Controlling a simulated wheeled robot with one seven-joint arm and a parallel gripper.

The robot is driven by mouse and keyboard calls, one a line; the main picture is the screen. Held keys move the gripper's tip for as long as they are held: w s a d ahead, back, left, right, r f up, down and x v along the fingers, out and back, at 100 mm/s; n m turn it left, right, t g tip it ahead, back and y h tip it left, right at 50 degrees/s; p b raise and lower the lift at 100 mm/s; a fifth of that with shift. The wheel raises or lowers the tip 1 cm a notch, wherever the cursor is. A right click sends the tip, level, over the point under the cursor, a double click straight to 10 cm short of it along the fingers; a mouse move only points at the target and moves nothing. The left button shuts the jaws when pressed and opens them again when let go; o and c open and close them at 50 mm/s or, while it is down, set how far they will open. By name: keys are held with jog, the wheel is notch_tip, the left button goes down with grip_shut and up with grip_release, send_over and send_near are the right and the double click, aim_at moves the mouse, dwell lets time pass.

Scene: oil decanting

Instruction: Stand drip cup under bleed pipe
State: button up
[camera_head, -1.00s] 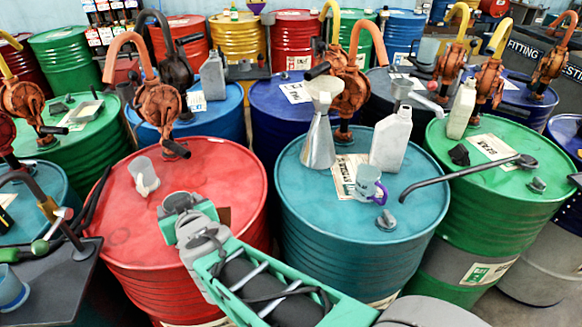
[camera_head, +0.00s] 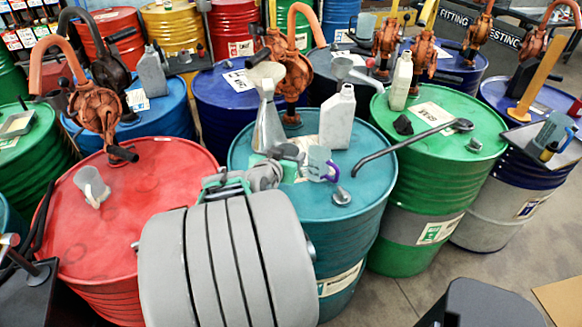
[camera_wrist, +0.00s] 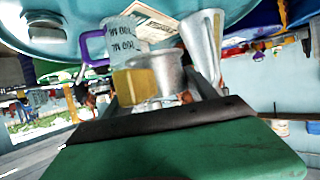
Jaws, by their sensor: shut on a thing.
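My gripper (camera_head: 276,163) is over the teal drum (camera_head: 385,212), in front of the metal funnel can (camera_head: 268,118) and left of a clear measuring jug with a purple handle (camera_head: 319,163). In the wrist view, which looks upside down, a small metallic cup (camera_wrist: 158,72) with a yellowish side sits between the jaws; it appears to be the drip cup, and my gripper (camera_wrist: 155,98) is shut on it. The purple-handled jug (camera_wrist: 125,38) is close behind it. A bent grey pipe (camera_head: 405,143) runs from the green drum over the teal lid. The cup's base is hidden.
A white bottle (camera_head: 337,118) stands on the teal drum behind the jug, and a plug (camera_head: 341,196) lies near its front. Open floor (camera_head: 400,290) shows at right.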

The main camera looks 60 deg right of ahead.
jog(key=w+d+f+b, duration=0.1)
jog(key=d+f, duration=0.1)
jog(key=w+d+f+b, duration=0.1)
jog(key=d+f, duration=0.1)
jog(key=w+d+f+b, duration=0.2)
jog(key=shift+d+f, duration=0.1)
jog(key=shift+f, duration=0.15)
jog(key=f, duration=0.1)
jog(key=f+b, duration=0.1)
jog(key=f, duration=0.2)
jog(key=shift+w+d+b, duration=0.2)
jog(key=shift+d+b, duration=0.1)
jog(key=shift+b, duration=0.05)
jog(key=shift+r, duration=0.15)
